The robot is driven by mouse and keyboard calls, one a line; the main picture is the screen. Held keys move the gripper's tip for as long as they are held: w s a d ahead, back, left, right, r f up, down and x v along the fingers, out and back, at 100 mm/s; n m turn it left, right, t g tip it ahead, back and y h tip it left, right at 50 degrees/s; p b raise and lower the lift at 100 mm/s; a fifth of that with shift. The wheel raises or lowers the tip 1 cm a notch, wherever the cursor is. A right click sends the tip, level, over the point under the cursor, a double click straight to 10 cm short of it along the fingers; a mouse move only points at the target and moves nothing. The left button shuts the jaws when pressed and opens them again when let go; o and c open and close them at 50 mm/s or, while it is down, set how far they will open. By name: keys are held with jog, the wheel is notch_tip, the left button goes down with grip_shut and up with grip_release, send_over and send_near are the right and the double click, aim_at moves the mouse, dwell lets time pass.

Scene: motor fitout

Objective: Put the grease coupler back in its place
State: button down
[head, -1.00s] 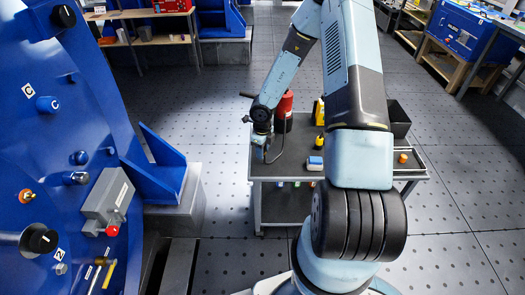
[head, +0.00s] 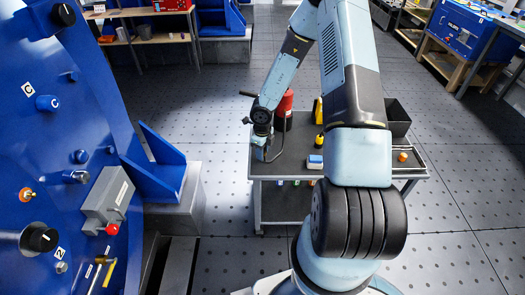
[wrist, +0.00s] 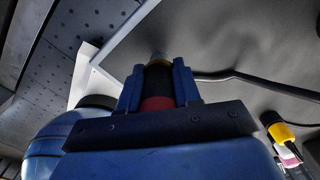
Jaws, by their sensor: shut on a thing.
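My gripper (head: 262,153) hangs at the left edge of the cart top in the head view. In the wrist view its two blue fingers (wrist: 157,72) are shut on the grease coupler (wrist: 158,79), which shows a dark body, a yellowish ring, a pale metal tip and a red part. The fingers hide its sides. A dark hose (wrist: 240,76) runs over the grey surface from near the fingers. In the head view a thin hose curves between my gripper and a red canister (head: 285,106). The coupler's place cannot be made out.
The grey cart (head: 300,196) carries yellow bottles (head: 319,142), a blue-and-white block (head: 315,162), a dark bin (head: 398,122) and an orange item (head: 402,157). A blue panel (head: 50,140) with knobs and fittings stands at the left. Floor is open between panel and cart.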

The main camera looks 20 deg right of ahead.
jog(key=shift+f, duration=0.8)
jog(key=c, duration=0.7)
grip_release()
jog(key=shift+r, duration=0.15)
notch_tip(320, 180, up, 13)
jog(key=shift+r, duration=0.2)
